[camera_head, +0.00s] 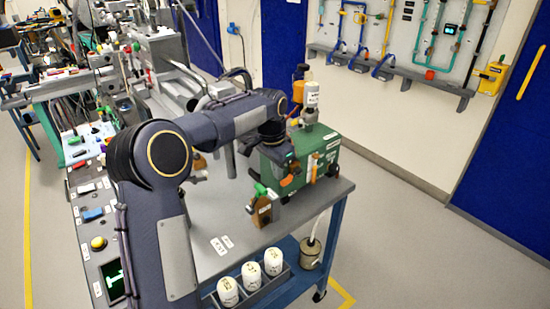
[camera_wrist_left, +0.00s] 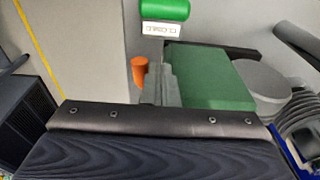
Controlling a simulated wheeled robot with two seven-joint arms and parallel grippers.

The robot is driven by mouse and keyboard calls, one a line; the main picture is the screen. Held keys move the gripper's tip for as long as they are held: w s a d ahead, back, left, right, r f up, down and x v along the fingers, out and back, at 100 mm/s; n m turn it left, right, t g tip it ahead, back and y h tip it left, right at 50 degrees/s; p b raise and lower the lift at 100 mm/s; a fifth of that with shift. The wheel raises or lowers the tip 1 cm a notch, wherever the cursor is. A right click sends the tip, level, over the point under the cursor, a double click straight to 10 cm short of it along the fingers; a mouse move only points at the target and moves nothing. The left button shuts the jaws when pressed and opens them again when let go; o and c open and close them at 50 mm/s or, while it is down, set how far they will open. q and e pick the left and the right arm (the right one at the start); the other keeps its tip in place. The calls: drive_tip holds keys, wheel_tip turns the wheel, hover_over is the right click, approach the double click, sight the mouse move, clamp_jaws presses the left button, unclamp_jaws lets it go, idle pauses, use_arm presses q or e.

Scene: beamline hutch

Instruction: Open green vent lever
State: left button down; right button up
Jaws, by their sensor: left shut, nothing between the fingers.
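The green vent lever (camera_head: 264,190) sits on a small brass-brown valve block (camera_head: 262,211) at the front of the bench end in the head view. A rounded green handle (camera_wrist_left: 165,10) with a white label below it shows at the top of the left wrist view. The dark wrist housing hides much of the left wrist view. My right gripper is not in view.
An orange part (camera_wrist_left: 138,74) stands close by in the left wrist view. Several white canisters (camera_head: 250,275) sit on the lower shelf. The bench top (camera_head: 215,220) left of the valve is mostly clear.

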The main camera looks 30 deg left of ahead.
use_arm(q)
drive_tip(key=shift+s+a+f+p, duration=0.1)
drive_tip(key=shift+s+a+f, duration=0.15)
drive_tip(key=shift+s, duration=0.3)
drive_tip(key=shift+s+a+f+p, duration=0.1)
drive_tip(key=shift+s+a+f, duration=0.15)
drive_tip(key=shift+s, duration=0.3)
drive_tip(key=shift+s+a+f+p, duration=0.15)
drive_tip(key=shift+s+f, duration=0.1)
drive_tip(key=shift+s, duration=0.3)
